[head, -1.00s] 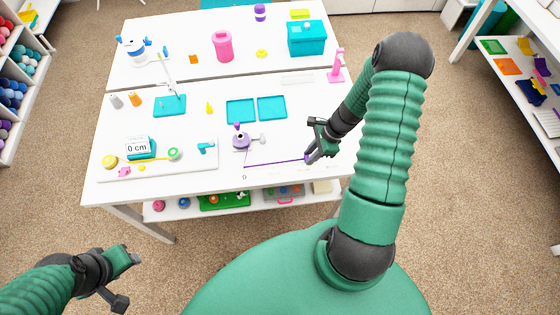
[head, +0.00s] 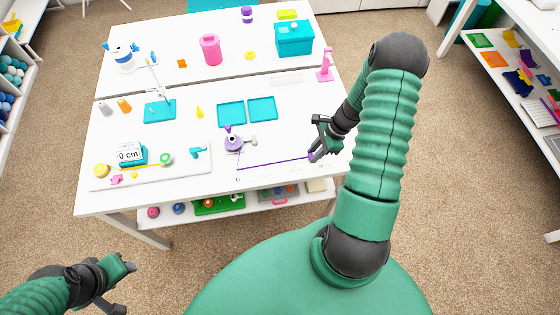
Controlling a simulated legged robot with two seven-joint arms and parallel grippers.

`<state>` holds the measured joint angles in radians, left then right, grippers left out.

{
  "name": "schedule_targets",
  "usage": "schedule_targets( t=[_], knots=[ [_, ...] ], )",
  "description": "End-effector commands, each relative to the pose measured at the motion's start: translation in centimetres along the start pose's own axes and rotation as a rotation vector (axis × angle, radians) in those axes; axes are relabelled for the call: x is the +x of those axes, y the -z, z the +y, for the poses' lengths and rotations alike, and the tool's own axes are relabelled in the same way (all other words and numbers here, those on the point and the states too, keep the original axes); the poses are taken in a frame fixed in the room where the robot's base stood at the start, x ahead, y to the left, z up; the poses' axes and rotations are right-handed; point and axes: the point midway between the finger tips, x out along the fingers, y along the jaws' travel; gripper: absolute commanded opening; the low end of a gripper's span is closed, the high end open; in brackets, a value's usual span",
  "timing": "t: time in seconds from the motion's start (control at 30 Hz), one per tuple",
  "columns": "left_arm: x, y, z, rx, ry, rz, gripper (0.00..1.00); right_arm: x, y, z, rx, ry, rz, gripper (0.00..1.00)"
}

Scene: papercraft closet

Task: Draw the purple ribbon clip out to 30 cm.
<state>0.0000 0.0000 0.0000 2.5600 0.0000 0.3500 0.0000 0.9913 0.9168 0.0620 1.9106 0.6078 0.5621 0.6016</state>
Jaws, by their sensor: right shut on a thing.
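A purple ribbon (head: 275,163) runs in a straight line along the front of the white table (head: 120,195), from near a 0 mark at its left end to my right gripper (head: 315,156). My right gripper is shut on the ribbon clip at the ribbon's right end; the clip itself is mostly hidden by the fingers. A purple dispenser (head: 234,145) stands just behind the ribbon's left part. A display reading "0 cm" (head: 129,155) stands on a white board at the left. My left gripper (head: 125,285) is off the table at the lower left, with its jaws unclear.
Two teal trays (head: 262,108) lie behind the ribbon. A pink stand (head: 325,66) and teal box (head: 294,40) are farther back on the right. The white board at the left holds a yellow roll (head: 101,171) and a green roll (head: 166,159). A shelf under the table holds several items.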

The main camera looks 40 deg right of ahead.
Motion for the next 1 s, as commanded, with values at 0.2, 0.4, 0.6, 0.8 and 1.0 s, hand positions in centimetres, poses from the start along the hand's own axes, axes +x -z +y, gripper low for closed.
schedule_targets(
  t=[0.2, 0.4, 0.6, 0.8, 1.0],
  knots=[
    [0.0, 0.0, 0.0, 0.0, 0.0, 0.0, 0.43, -0.5, 1.1, 0.0, -0.001, 0.0, 0.0, 0.0],
    [0.0, 0.0, 0.0, 0.0, 0.0, 0.0, 0.43, -0.5, 1.1, 0.1, -0.001, 0.0, 0.0, 0.0],
    [0.0, 0.0, 0.0, 0.0, 0.0, 0.0, 0.43, -0.5, 1.2, 0.1, 0.0, 0.0, 0.001, 0.0],
    [0.0, 0.0, 0.0, 0.0, 0.0, 0.0, 0.43, -1.0, 2.3, 0.1, 0.001, 0.0, 0.0, 0.0],
    [0.0, 0.0, 0.0, 0.0, 0.0, 0.0, 0.43, -1.5, 3.7, 0.1, 0.001, 0.0, 0.0, 0.0]
  ],
)
